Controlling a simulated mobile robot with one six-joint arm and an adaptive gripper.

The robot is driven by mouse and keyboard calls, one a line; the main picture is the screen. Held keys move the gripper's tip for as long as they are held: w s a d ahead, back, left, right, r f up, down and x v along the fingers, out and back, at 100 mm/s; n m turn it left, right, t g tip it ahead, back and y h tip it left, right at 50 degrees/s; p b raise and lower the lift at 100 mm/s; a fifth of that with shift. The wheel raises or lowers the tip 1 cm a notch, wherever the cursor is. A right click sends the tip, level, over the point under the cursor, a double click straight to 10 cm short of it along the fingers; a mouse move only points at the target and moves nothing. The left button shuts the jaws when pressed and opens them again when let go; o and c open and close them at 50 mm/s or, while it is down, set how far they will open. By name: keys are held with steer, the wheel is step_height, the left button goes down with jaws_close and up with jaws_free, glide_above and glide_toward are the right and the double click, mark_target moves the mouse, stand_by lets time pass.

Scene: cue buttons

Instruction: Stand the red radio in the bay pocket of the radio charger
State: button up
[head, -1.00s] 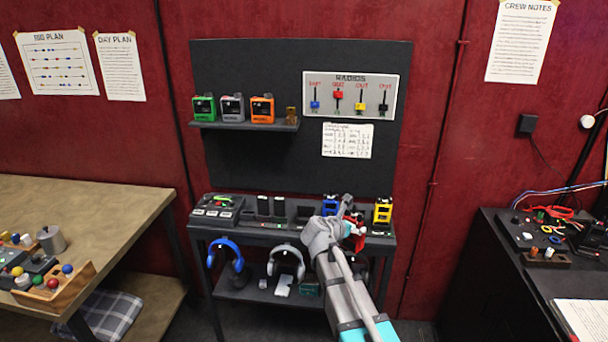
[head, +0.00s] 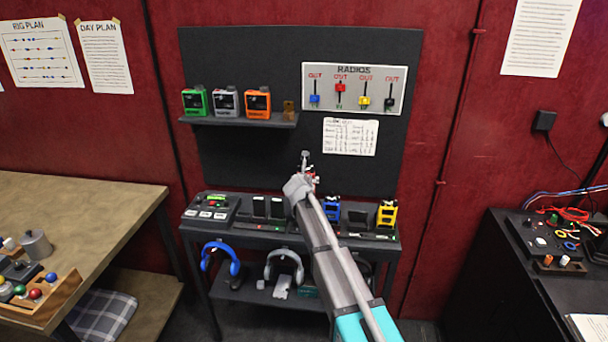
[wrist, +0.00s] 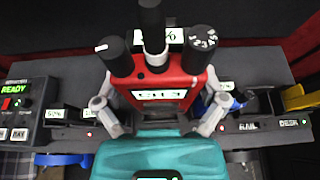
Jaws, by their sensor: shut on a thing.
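My gripper (head: 304,180) is shut on the red radio (wrist: 167,88), one finger at each side of its body. In the wrist view the radio fills the middle, with two black knobs, a black antenna and a pale front label. In the head view it is mostly hidden by my gripper, raised above the bench. The radio charger (head: 352,234) lies along the bench. The blue radio (head: 332,208) and yellow radio (head: 387,214) stand at it, with a dark open pocket (head: 358,217) between them. I cannot make out which pocket is marked bay; part is covered.
A black unit with a green display (head: 212,204) is at the bench's left, beside dark upright packs (head: 259,206). Green, grey and orange boxes sit on the wall shelf (head: 236,122). Headphones (head: 220,258) hang below the bench front.

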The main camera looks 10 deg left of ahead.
steer(key=shift+w+a+y, duration=0.3)
steer(key=shift+w+a, duration=0.1)
steer(key=shift+f, duration=0.15)
steer(key=shift+f+b, duration=2.75)
steer(key=shift+b, duration=0.2)
steer(key=shift+f+b, duration=2.25)
steer(key=shift+b, duration=0.05)
stand_by(2.2)
